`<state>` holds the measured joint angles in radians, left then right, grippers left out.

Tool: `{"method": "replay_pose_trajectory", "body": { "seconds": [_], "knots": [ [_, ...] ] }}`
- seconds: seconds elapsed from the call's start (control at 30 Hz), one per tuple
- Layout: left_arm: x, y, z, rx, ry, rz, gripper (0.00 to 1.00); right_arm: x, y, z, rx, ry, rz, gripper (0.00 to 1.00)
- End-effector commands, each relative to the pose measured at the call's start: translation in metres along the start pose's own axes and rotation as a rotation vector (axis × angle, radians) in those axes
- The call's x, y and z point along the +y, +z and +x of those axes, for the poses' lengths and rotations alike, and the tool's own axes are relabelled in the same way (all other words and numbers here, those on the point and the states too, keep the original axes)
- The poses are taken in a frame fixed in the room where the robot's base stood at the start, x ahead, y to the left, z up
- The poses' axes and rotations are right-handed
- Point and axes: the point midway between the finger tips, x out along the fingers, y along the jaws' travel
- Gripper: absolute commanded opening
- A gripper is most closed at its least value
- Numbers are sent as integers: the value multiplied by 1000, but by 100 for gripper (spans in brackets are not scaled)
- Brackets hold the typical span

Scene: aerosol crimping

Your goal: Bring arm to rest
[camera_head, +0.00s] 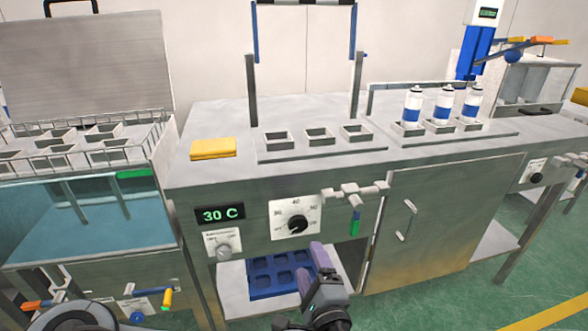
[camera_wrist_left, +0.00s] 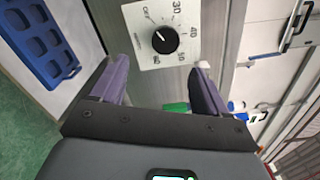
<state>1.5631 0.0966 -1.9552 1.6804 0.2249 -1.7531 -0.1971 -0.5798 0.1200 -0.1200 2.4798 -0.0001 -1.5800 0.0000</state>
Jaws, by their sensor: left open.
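My left gripper (camera_head: 310,262) has purple fingers and is low in front of the bench, just in front of the blue tray (camera_head: 262,280) on the lower shelf. In the left wrist view the fingers of the left gripper (camera_wrist_left: 160,68) are spread apart with nothing between them. Beyond them is the bench's front panel with the dial (camera_wrist_left: 163,38). The dial also shows in the head view (camera_head: 296,222). My right gripper is not in view.
Three white-and-blue cans (camera_head: 443,105) stand upright in holders at the bench's right. Three empty square holders (camera_head: 319,136) and a yellow block (camera_head: 213,148) are left of them. A water bath (camera_head: 100,215) stands at the left. A valve handle (camera_head: 355,192) juts from the bench front.

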Motion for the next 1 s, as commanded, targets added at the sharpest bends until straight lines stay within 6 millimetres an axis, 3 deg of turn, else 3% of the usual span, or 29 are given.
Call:
{"method": "replay_pose_trajectory", "body": {
  "seconds": [0.13, 0.23, 0.43, 0.57, 0.7, 0.87, 1.0],
  "knots": [
    [30, -8, -16, 34, 92, 18, 75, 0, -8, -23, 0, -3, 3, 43],
    [58, -17, -38, 72, 199, 16, 75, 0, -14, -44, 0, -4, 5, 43],
    [92, -36, -116, 171, 498, -79, 75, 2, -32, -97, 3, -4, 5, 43],
    [92, -41, -171, 228, 704, -176, 75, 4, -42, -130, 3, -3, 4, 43],
    [79, -36, -222, 265, 923, -302, 75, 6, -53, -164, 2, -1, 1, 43],
    [56, -18, -266, 262, 1159, -470, 75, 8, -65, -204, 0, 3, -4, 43],
    [39, 12, -289, 207, 1344, -635, 75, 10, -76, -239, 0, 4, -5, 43]
  ]
}}
